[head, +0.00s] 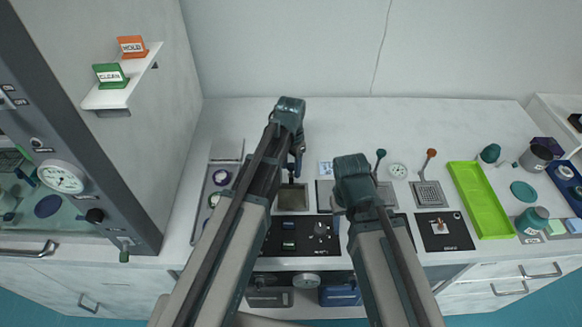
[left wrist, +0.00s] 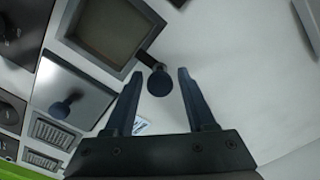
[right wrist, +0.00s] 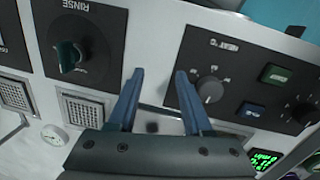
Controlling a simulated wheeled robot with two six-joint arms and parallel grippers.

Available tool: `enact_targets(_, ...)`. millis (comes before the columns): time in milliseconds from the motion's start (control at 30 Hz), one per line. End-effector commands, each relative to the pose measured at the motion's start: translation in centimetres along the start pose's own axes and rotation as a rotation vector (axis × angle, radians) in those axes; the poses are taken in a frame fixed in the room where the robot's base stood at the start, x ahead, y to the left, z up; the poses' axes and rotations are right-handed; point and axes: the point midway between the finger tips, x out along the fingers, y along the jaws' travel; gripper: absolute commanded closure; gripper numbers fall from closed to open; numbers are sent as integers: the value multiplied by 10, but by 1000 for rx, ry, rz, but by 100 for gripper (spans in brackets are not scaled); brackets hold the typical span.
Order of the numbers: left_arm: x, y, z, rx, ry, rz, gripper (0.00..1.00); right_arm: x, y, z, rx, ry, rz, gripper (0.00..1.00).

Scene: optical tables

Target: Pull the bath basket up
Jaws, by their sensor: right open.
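The bath basket (left wrist: 108,30) shows in the left wrist view as a square, dark-rimmed opening with a grey-brown inside. A short arm at its corner ends in a round dark blue knob (left wrist: 158,85). In the head view the bath (head: 293,197) sits in the worktop, partly hidden by my left arm. My left gripper (left wrist: 160,73) is open, its fingers on either side of the knob; I cannot tell whether they touch it. It also shows in the head view (head: 297,165). My right gripper (right wrist: 160,72) is open and empty near the front control panels.
Teal (head: 381,153) and orange (head: 431,153) lever knobs stand to the right, near a bright green tray (head: 464,185). A control panel (head: 300,247) lies in front. The back worktop is clear.

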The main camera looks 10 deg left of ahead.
Motion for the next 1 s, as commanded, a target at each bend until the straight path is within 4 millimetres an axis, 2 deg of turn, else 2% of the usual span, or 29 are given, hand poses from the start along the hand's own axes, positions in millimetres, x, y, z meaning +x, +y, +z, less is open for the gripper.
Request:
enact_targets(33, 0, 0, 0, 0, 0, 0, 55, 0, 0, 0, 0, 0, 0, 50)
enact_targets(200, 0, 0, 0, 0, 0, 0, 86, 0, 0, 0, 0, 0, 0, 50)
enact_targets(300, 0, 0, 0, 0, 0, 0, 100, 0, 0, 0, 0, 0, 0, 50)
enact_targets(1000, 0, 0, 0, 0, 0, -1, 100, 0, 0, 0, 0, 0, 0, 50)
